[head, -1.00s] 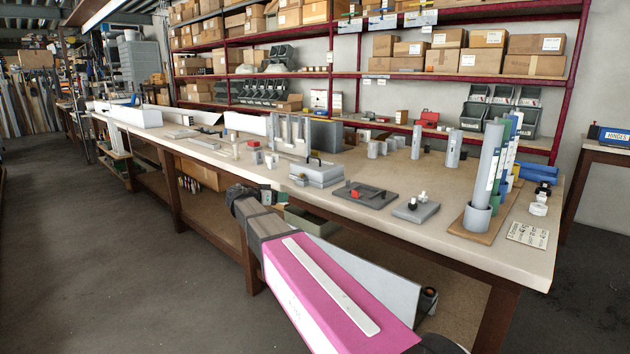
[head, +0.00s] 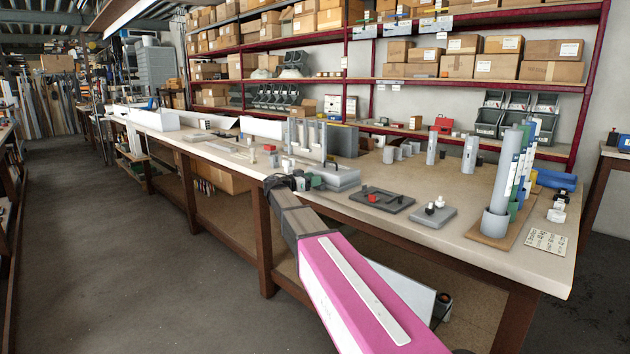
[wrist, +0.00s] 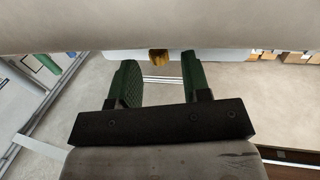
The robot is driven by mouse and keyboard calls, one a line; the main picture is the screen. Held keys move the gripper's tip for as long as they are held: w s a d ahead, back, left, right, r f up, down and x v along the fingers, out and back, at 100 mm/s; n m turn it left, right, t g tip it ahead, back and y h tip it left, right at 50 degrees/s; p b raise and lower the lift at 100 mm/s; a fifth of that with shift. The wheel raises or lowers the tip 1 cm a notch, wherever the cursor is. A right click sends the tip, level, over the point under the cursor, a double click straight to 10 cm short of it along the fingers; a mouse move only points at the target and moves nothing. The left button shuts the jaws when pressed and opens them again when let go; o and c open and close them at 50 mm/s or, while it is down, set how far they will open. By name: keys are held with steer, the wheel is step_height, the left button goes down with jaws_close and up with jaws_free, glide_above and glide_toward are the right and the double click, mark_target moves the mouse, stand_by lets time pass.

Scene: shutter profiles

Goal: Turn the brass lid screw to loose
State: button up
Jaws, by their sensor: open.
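The brass lid screw (wrist: 158,56) shows in the wrist view as a small golden knob at the lower edge of a pale grey surface, which cuts off its upper part. My gripper (wrist: 160,66) is open, with its two green fingers apart on either side of the screw as seen here. Neither finger visibly touches it, and I cannot tell the exact depth between them. In the head view my gripper (head: 312,181) is at the bench's front edge, beside the grey lidded box (head: 341,178) with a dark handle. The screw cannot be made out in the head view.
On the bench (head: 470,255), a dark tray (head: 381,200) and a grey block with knobs (head: 433,216) lie right of the box. Upright grey profiles (head: 308,138) stand behind it. Tall tubes in a holder (head: 494,225) stand at the right. The floor on the left is clear.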

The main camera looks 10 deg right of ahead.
steer(key=shift+w+d, duration=0.25)
steer(key=shift+d, duration=0.35)
jaws_close()
steer(key=shift+s+t, duration=0.1)
steer(key=shift+t, duration=0.2)
steer(key=shift+s+d+n+t+y, duration=0.1)
steer(key=shift+s+n+t+y, duration=0.15)
steer(key=shift+n+t+y, duration=0.6)
steer(key=n+t+y, duration=0.2)
steer(key=t, duration=0.1)
steer(key=shift+s+d+n, duration=0.15)
steer(key=shift+n, duration=0.1)
steer(key=n+t+y, duration=0.2)
steer(key=y, duration=0.1)
steer(key=n+t+y, duration=0.2)
steer(key=n+y, duration=0.1)
steer(key=shift+d+t+y, duration=0.2)
steer(key=shift+t+y, duration=0.15)
